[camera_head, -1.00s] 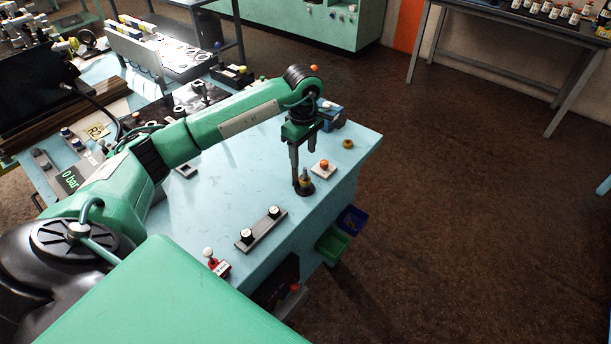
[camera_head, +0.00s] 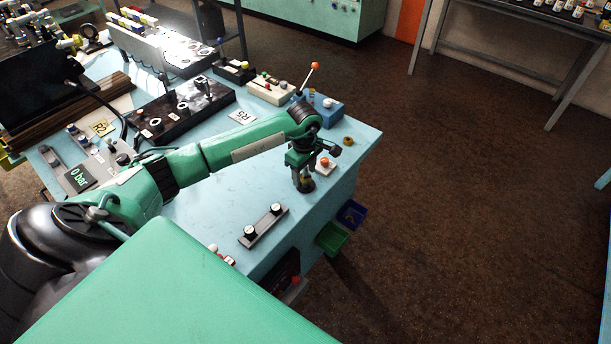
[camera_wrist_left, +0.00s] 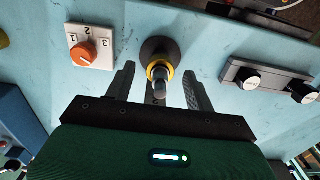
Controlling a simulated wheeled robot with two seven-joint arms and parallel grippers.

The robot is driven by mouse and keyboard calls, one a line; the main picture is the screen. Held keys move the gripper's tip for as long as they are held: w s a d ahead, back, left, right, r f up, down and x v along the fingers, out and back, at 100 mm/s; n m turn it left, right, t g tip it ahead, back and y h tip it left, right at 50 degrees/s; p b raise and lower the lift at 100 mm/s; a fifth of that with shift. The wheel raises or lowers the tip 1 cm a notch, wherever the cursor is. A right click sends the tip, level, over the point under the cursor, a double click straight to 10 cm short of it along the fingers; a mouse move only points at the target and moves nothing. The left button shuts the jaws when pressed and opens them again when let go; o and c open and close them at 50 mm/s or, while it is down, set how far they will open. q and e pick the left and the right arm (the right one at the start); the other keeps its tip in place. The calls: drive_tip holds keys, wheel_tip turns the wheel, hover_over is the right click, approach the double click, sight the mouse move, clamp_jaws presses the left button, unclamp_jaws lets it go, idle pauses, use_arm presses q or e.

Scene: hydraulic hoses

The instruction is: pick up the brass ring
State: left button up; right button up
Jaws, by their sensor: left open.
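A brass-yellow ring (camera_wrist_left: 160,69) sits around an upright post (camera_wrist_left: 163,78) on a dark round base (camera_wrist_left: 158,48), seen in the left wrist view. In the head view the post and base (camera_head: 306,187) are mostly hidden under my left gripper (camera_head: 303,172). The gripper is open; in the wrist view its two fingers (camera_wrist_left: 160,82) stand on either side of the post, apart from the ring. A second small brass-coloured round piece (camera_head: 348,140) lies near the table's far right corner. My right gripper is not in view.
A white block with an orange knob (camera_head: 325,163) stands close beyond the gripper. A grey bar with two black knobs (camera_head: 264,225) lies nearer. A blue box (camera_head: 328,110) is at the back. Green (camera_head: 332,239) and blue bins hang at the table's right edge.

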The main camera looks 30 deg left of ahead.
use_arm(q)
drive_tip(key=c, duration=1.1)
drive_tip(key=shift+o, duration=0.2)
